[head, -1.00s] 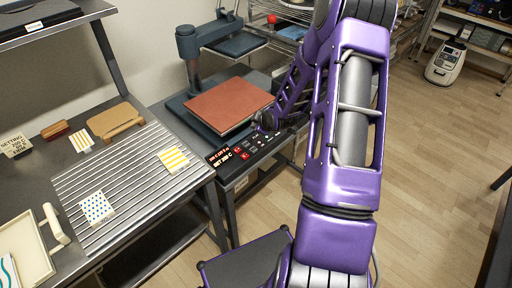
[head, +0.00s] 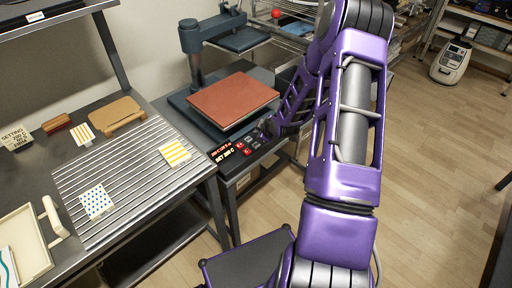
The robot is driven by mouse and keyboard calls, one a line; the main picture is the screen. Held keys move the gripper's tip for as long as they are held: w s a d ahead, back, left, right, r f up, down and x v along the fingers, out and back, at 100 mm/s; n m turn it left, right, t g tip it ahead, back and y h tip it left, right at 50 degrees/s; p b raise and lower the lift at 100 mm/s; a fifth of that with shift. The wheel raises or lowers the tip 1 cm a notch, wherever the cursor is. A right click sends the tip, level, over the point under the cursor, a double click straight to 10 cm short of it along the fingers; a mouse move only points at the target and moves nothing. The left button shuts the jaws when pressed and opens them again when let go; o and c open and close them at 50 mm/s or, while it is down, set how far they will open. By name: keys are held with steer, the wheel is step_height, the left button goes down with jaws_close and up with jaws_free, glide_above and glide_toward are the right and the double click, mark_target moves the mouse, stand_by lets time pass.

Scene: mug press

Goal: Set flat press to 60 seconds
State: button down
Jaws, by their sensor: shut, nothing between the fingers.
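The flat press (head: 234,97) stands on the dark bench, with a reddish-brown lower platen and its upper plate swung aside to the back. Its control panel (head: 238,149) faces the front, with a lit red and white display (head: 223,153) and red buttons. The display seems to read "SET 200 C" on its lower line; the upper line is too small to read. My gripper (head: 264,132) is at the panel's right part, dark and partly hidden by my purple arm. It is shut and empty. I cannot tell whether it touches a button.
A ribbed metal rack (head: 125,185) on the left table holds a yellow-striped tile (head: 174,153) and a blue-dotted tile (head: 96,202). A settings card (head: 16,137) stands at the far left. A red knob or ball (head: 276,14) shows behind the press. Open floor lies right.

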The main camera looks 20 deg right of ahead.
mark_target(255, 142)
steer(key=shift+f+b, duration=1.3)
steer(key=shift+f, duration=0.65)
steer(key=shift+f, duration=0.15)
stand_by(0.3)
steer(key=shift+f+b, duration=0.3)
steer(key=shift+b, duration=0.25)
steer(key=shift+f+b, duration=0.45)
steer(key=shift+b, duration=0.05)
stand_by(0.5)
steer(key=shift+r, duration=0.1)
steer(key=shift+r+p, duration=0.45)
steer(key=shift+r, duration=0.35)
steer(key=shift+r+p, duration=1.5)
steer(key=shift+r, duration=1)
